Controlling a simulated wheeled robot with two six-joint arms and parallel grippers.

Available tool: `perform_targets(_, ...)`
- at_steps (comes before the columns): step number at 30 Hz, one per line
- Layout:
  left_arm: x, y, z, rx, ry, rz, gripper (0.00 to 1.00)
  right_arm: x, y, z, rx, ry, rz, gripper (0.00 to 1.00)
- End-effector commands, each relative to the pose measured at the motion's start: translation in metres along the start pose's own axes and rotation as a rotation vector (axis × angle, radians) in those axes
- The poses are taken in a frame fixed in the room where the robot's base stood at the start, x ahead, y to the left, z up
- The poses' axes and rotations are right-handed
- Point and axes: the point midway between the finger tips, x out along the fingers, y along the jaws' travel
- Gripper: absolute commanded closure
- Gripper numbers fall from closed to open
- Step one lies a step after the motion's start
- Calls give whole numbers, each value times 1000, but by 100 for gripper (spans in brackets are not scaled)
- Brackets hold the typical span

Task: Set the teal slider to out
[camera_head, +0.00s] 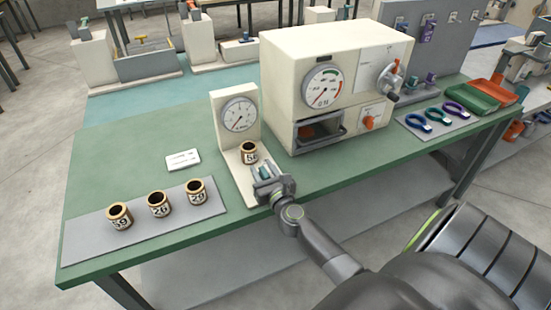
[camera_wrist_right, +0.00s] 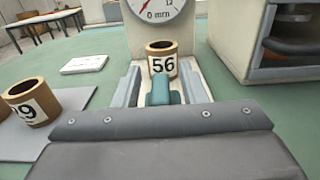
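The teal slider (camera_wrist_right: 160,93) is a small block on the pale base of the gauge stand (camera_head: 238,120), just in front of a tan cup marked 56 (camera_wrist_right: 162,60). In the head view the slider (camera_head: 265,172) is partly hidden by my right gripper (camera_head: 264,178). In the right wrist view that gripper (camera_wrist_right: 159,80) is open, with one finger on each side of the slider and a visible gap at the left finger. Contact at the right finger is hard to tell. My left gripper is not in view.
Cups marked 59 (camera_head: 119,215), 26 (camera_head: 159,204) and 29 (camera_head: 196,191) stand on a grey mat (camera_head: 90,241) at left. A white card (camera_head: 183,159) lies behind them. A large cream machine (camera_head: 300,75) stands right of the gauge. Green table (camera_head: 120,150) is clear at far left.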

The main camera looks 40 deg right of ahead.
Motion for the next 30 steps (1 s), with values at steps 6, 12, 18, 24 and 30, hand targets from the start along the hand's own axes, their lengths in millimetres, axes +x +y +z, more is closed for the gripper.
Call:
perform_targets(6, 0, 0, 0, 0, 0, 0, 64, -41, 0, -2, 2, 3, -1, 62)
perform_targets(12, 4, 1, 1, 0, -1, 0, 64, -86, 0, -2, 1, 3, -2, 62)
perform_targets(18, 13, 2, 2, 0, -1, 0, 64, -127, 0, -4, 1, 4, -2, 62)
perform_targets(24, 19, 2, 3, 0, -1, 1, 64, -156, 0, -3, 1, 3, -1, 62)
perform_targets(30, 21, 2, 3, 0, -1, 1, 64, -167, 0, -1, 1, 2, -1, 62)
